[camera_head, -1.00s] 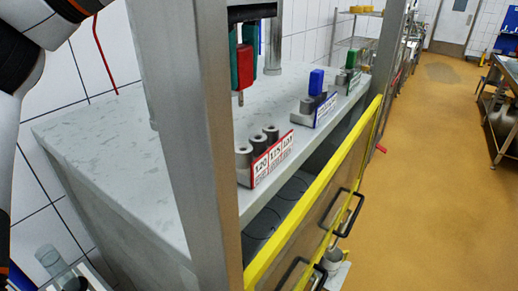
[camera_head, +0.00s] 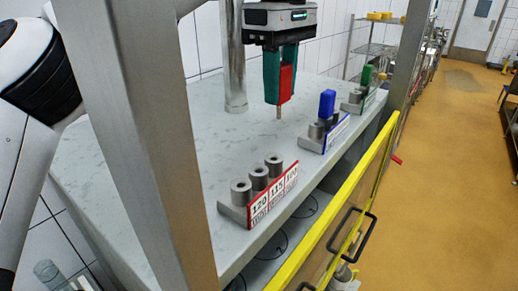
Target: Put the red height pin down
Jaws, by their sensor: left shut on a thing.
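The red height pin (camera_head: 287,83) has a red grip and a thin metal tip pointing down. My left gripper (camera_head: 280,84), with green fingers, is shut on it and holds it upright above the marble-like counter. The pin is apart from every holder. A grey holder with a red-edged label (camera_head: 264,203) stands at the counter's front edge. It has three metal sockets (camera_head: 258,178), all empty, with labels that read 120, 115 and perhaps 110. The pin hangs behind and right of these sockets in the picture. My right gripper is not in view.
A blue-labelled holder (camera_head: 312,139) carries a blue pin (camera_head: 327,103). A green-labelled holder (camera_head: 372,101) with a green pin (camera_head: 367,74) stands farther back. A steel post (camera_head: 150,150) crosses the near left. A yellow rail (camera_head: 340,215) runs below the counter's front.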

